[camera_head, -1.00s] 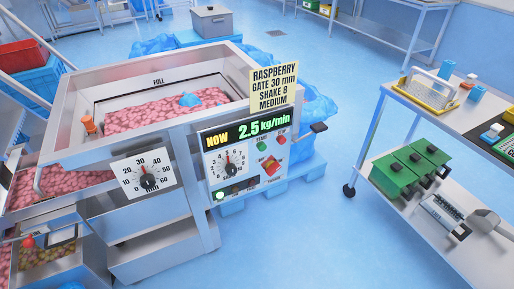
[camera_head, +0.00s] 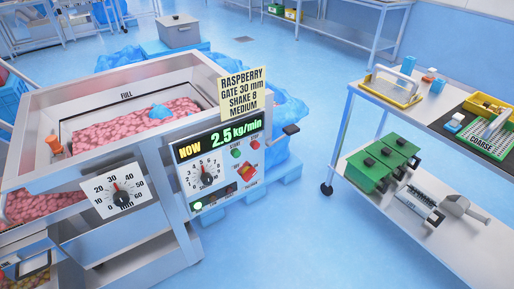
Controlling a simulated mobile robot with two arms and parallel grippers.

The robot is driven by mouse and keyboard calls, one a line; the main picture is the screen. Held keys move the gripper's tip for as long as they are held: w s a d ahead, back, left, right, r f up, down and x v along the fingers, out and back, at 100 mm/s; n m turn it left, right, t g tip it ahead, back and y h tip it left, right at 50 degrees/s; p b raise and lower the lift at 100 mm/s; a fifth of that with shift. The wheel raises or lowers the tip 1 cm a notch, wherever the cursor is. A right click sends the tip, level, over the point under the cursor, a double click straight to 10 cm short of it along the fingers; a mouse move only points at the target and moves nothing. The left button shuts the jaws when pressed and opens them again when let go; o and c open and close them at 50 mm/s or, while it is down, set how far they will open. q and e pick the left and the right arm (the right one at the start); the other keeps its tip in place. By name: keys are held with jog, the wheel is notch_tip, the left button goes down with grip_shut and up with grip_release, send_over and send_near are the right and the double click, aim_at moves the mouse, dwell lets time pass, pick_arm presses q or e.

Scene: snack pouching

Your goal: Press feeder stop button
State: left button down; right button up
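The feeder (camera_head: 85,158) is a steel hopper machine at the left, filled with pink pieces. Its control panel (camera_head: 211,149) faces me and reads "NOW 2.5 kg/min". The small red stop button (camera_head: 255,144) sits at the panel's upper right, under the label STOP. A green start button (camera_head: 236,154) is just left of it. A larger red control on yellow (camera_head: 246,172) is below them. A dial (camera_head: 206,178) is on the panel's left, with a lit green lamp (camera_head: 198,206) under it. Neither of my grippers shows.
A yellow sign (camera_head: 244,93) stands above the panel. A dark-ended handle (camera_head: 290,130) sticks out at the panel's right. A steel cart (camera_head: 388,112) with green boxes (camera_head: 383,163) stands at the right. Blue floor (camera_head: 290,235) between them is clear.

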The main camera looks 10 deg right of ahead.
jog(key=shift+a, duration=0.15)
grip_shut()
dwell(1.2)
